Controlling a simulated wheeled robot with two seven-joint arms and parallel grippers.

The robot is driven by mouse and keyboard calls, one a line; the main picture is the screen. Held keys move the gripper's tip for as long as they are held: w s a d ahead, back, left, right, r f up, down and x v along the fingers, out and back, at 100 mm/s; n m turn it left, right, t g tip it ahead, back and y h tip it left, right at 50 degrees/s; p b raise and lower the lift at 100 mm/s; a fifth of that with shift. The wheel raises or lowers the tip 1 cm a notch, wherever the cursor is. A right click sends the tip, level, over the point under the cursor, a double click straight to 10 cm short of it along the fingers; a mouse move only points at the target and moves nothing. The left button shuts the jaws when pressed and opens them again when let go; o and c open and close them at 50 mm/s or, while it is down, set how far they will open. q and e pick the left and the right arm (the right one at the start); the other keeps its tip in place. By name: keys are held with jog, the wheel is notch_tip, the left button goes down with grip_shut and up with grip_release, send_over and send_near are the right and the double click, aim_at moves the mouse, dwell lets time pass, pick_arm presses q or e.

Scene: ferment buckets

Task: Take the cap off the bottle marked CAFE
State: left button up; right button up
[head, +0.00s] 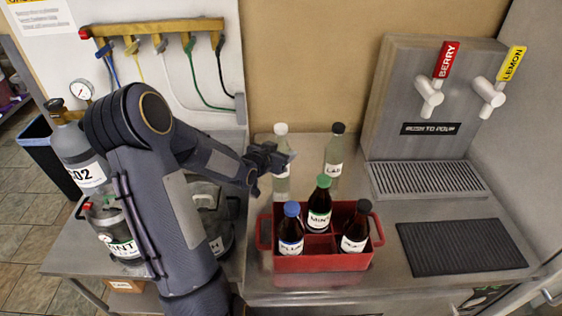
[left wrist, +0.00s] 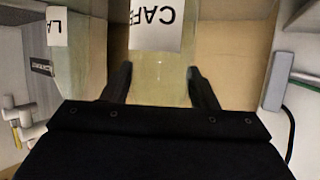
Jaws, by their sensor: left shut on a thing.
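The bottle marked CAFE (left wrist: 155,25) is clear glass, and its label reads upside down in the left wrist view. In the head view, the clear bottle (head: 281,187) stands upright on the steel counter behind the red crate, with its white cap (head: 280,128) on top. My left gripper (head: 277,160) is at its upper part, below the cap, and hides some of it. In the left wrist view, the fingers of my left gripper (left wrist: 160,78) are on both sides of the glass, shut on the bottle. The cap is out of that view. My right gripper is not in view.
A clear bottle with a black cap (head: 335,165) stands just right. The red crate (head: 318,262) in front holds brown bottles with blue, green and black caps. A tap dispenser (head: 420,95) and dark mat (head: 460,247) are at right. Hoses hang from a rack (head: 160,27) at left.

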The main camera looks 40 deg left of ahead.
pick_arm(q)
jog(key=shift+r, duration=0.1)
jog(key=shift+r, duration=0.55)
jog(key=s+d+r, duration=0.9)
jog(key=d+r, duration=0.1)
jog(key=r, duration=0.1)
jog(key=shift+s+r, duration=0.35)
jog(key=shift+r, duration=0.05)
jog(key=o, duration=0.5)
jog(key=c, duration=0.8)
jog(key=shift+o, duration=0.2)
